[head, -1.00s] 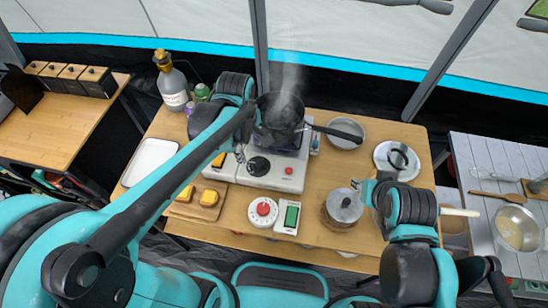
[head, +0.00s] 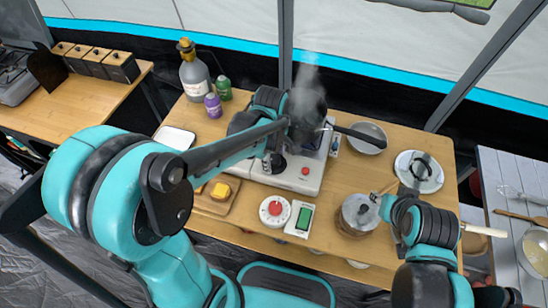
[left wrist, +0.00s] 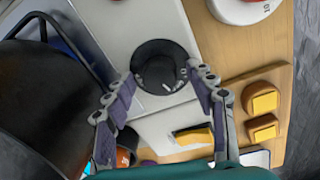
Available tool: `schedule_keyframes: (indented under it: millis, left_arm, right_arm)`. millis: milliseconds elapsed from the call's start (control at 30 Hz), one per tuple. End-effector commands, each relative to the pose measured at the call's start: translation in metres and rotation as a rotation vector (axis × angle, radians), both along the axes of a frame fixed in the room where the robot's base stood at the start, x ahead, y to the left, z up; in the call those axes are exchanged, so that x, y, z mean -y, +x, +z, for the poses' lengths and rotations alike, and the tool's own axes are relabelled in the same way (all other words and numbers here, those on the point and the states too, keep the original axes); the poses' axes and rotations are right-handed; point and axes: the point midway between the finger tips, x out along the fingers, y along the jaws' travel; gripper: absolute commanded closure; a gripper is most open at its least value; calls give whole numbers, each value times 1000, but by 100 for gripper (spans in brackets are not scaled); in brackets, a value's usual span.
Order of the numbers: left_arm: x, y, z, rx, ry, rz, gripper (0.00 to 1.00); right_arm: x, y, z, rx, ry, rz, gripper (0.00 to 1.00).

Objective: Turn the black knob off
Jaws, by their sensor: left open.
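The black knob (left wrist: 158,66) is round and sits on the front of the white stove (left wrist: 136,30) in the left wrist view. In the head view the knob (head: 274,166) is partly hidden by my left arm. My left gripper (left wrist: 161,76) is open, with one finger on each side of the knob. I cannot tell whether the fingers touch it. My right gripper (head: 374,197) is beside the lidded metal pot in the head view; its fingers are too small to read.
A dark steaming pan (head: 306,108) is on the stove behind the knob. A red button (head: 305,170) is to the knob's right. A red-and-white timer (head: 273,211), a green-screened device (head: 304,218) and the lidded pot (head: 357,214) stand in front. A board with yellow blocks (head: 222,190) is nearby.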

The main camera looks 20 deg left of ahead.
Motion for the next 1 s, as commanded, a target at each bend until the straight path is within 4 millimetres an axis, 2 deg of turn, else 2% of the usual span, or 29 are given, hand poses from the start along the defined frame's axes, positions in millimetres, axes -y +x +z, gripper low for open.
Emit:
schedule_keyframes:
  millis: [33, 67, 233, 667, 1000]
  left_arm:
    - [0, 0, 0, 0, 0, 0, 44]
    - [0, 0, 0, 0, 0, 0, 50]
    - [0, 0, 0, 0, 0, 0, 94]
    - [0, 0, 1, 0, -1, -58, 94]
    - [-1, 0, 1, 0, -1, -307, 94]
  right_arm:
    - [0, 0, 0, 0, 0, 0, 64]
    - [0, 0, 0, 0, 0, 0, 64]
    - [0, 0, 0, 0, 0, 0, 64]
    - [0, 0, 2, 0, 0, 0, 64]
    - [0, 0, 8, 0, 0, 0, 64]
